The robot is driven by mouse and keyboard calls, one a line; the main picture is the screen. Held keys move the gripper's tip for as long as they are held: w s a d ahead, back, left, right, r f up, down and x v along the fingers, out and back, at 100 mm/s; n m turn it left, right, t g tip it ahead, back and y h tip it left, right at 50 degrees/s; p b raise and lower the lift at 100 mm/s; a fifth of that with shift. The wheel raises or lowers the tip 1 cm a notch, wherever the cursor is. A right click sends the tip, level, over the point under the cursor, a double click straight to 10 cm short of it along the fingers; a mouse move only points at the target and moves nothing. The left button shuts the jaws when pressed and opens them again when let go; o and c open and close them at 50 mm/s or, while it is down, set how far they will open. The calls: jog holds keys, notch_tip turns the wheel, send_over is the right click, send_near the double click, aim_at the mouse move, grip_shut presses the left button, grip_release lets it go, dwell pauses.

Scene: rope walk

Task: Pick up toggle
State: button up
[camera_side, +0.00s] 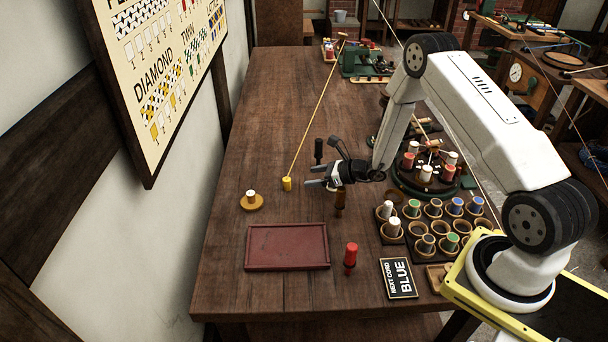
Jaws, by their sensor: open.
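I cannot tell for certain which small piece is the toggle. A yellow cylinder (287,184) stands at the lower end of a taut tan cord, left of my gripper. A red turned peg (350,257) stands upright near the front of the table. A brown wooden peg (340,202) stands just below my gripper in the picture, partly covered by it. A dark peg (318,150) stands just behind the fingers. My gripper (312,176) is open, pointing left above the table, with nothing seen between its fingers.
A red tray (288,225) lies at the front. Cups of coloured bobbins (433,208), a round bobbin stand (400,190) and a "NEXT CORD BLUE" sign (398,278) are right. The table's left rear is mostly clear.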

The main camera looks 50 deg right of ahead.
aim_at(288, 179)
jog(key=shift+x, duration=2.9)
jog(key=shift+a, duration=0.1)
jog(key=shift+x, duration=2.6)
jog(key=shift+r, duration=0.15)
jog(key=shift+c, duration=0.2)
grip_shut()
